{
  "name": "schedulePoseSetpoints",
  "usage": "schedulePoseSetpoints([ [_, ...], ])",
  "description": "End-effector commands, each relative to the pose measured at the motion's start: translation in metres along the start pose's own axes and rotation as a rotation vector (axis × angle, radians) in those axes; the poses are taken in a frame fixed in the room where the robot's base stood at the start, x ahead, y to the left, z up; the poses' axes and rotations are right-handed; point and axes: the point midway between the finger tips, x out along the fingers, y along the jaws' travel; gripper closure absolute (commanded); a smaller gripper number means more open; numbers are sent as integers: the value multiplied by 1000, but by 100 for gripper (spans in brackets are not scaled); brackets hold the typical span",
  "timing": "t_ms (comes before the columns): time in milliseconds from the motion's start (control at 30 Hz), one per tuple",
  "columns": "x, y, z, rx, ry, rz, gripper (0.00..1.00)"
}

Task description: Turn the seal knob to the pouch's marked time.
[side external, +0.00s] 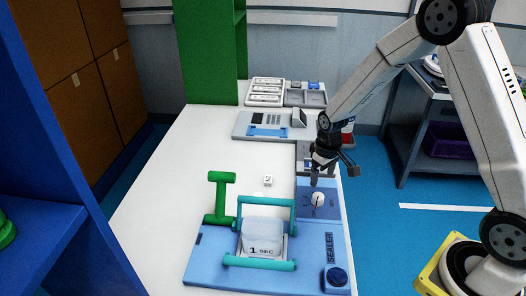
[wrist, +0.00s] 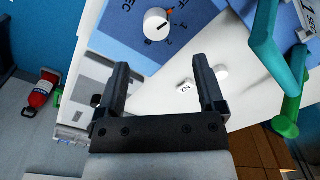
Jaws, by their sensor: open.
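The white round seal knob (side external: 317,199) sits on a blue dial plate (side external: 325,213) at the table's right side. In the wrist view the knob (wrist: 158,24) has a dark pointer line and an orange mark at its edge; the dial digits are too small to read surely. The pouch (side external: 263,234), marked "1 SEC", lies in the sealer (side external: 210,262) between teal bars. It shows partly in the wrist view (wrist: 300,12). My gripper (side external: 316,178) is open and empty above the plate, near the knob. In the wrist view the knob lies beyond the fingertips (wrist: 160,66), not between them.
A green T-shaped handle (side external: 219,195) and teal bar (side external: 265,201) stand left of the dial. A small white numbered block (side external: 268,180) lies on the open white table. A grey device (side external: 270,126) and trays (side external: 266,92) are at the back.

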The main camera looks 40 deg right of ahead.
Motion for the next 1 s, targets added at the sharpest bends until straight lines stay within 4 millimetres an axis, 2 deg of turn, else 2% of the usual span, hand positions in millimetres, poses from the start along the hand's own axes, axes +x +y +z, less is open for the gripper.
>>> schedulePoseSetpoints([
  [100, 8, 5, -5, 0, -13, -2, 12],
  [567, 17, 6, -6, 0, -17, -3, 12],
  [1000, 59, 5, -5, 0, -17, -3, 12],
])
